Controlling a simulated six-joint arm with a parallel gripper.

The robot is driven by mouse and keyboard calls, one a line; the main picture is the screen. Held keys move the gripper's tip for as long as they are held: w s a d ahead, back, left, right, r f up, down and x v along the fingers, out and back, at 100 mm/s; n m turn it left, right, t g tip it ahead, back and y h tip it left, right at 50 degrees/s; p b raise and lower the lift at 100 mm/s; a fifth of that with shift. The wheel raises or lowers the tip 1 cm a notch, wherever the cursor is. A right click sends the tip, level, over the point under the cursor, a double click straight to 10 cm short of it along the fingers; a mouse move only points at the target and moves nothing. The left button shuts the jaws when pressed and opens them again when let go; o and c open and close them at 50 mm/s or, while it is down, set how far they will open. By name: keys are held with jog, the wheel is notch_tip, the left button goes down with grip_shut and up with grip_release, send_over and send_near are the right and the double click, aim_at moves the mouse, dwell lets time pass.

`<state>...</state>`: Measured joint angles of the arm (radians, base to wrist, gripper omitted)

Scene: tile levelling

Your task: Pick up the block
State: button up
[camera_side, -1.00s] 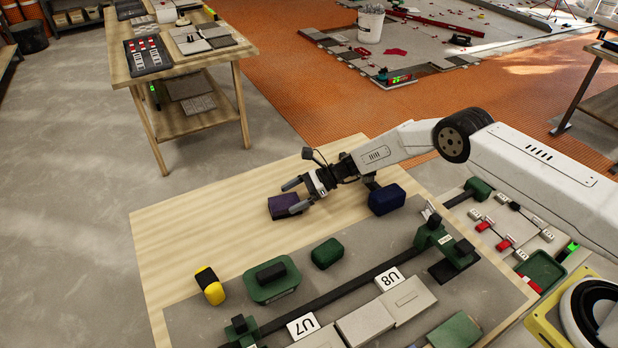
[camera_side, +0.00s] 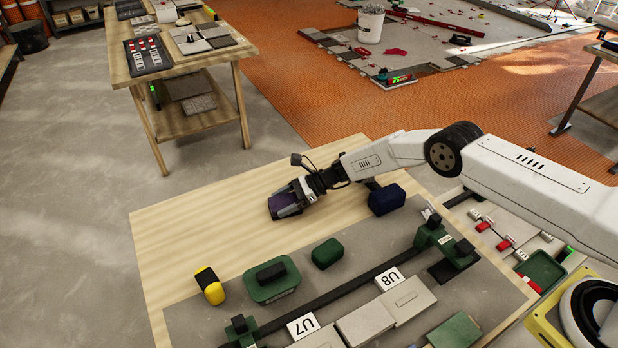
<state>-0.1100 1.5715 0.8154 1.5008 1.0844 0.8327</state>
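A dark purple block (camera_side: 281,203) lies on the wooden table, near its far edge. My gripper (camera_side: 291,203) is low over the table at this block, with its fingers reaching along the block's sides. Part of the block is hidden by the fingers. I cannot tell whether the fingers press on it or only stand around it. The block rests at table height. A dark blue block (camera_side: 387,199) stands to the right, just below my arm. A green block (camera_side: 327,253) and a yellow and black block (camera_side: 210,287) stand nearer the front.
A green fixture with a black top (camera_side: 272,280) stands between the yellow and green blocks. A dark rail (camera_side: 335,297) with green end pieces crosses the grey mat, beside pale tiles labelled U7 (camera_side: 303,326) and U8 (camera_side: 389,279). The wooden table (camera_side: 190,235) is bare at left.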

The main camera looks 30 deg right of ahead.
aim_at(283, 201)
jog(key=c, duration=0.8)
jog(key=shift+r, duration=0.2)
jog(key=shift+r, duration=1.5)
jog(key=shift+s+d+r, duration=0.7)
jog(key=shift+s+r, duration=0.9)
jog(key=shift+s, duration=0.65)
jog(key=shift+s+d+r, duration=0.7)
jog(key=shift+s+r, duration=0.95)
jog(key=shift+s, duration=0.55)
jog(key=shift+s+d+r, duration=0.7)
jog(key=shift+s+r, duration=0.9)
jog(key=shift+s, duration=0.65)
